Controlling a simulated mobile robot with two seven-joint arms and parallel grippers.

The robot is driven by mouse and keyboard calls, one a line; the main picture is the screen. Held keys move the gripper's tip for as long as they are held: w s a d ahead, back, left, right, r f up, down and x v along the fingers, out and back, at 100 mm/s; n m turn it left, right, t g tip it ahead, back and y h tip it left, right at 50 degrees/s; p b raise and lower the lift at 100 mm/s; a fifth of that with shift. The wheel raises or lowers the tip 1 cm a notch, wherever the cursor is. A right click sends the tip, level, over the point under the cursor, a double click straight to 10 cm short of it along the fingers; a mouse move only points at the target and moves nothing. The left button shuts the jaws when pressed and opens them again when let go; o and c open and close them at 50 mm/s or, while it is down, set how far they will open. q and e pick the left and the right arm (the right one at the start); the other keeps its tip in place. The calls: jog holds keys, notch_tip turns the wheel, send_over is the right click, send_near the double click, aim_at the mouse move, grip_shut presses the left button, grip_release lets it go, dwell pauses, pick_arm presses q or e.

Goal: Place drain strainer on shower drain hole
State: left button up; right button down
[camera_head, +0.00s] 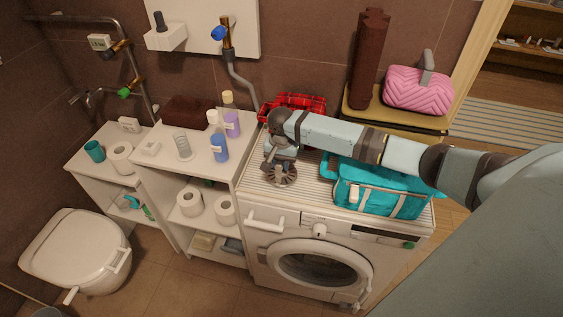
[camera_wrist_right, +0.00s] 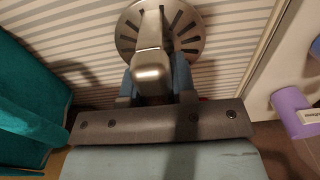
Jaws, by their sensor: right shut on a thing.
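The drain strainer (camera_head: 280,175) is a round metal disc with dark radial slots, on or just above the ribbed white top of the washing machine. It also shows in the right wrist view (camera_wrist_right: 188,27), with a metal knob at its middle. My right gripper (camera_head: 280,158) reaches down over it from above. In the right wrist view its fingers (camera_wrist_right: 160,75) are shut on the strainer's metal knob. Whether the disc touches the machine top, I cannot tell. My left gripper is not in view. No shower drain hole shows in these frames.
A teal bag (camera_head: 382,190) stands close beside the strainer on the washing machine (camera_head: 330,228). A red plaid item (camera_head: 300,105) lies behind. A white shelf (camera_head: 165,160) with bottles is at the left, near a toilet (camera_head: 75,248). Brown floor (camera_head: 180,290) is open in front.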

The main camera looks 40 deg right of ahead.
jog(key=c, duration=0.9)
grip_release()
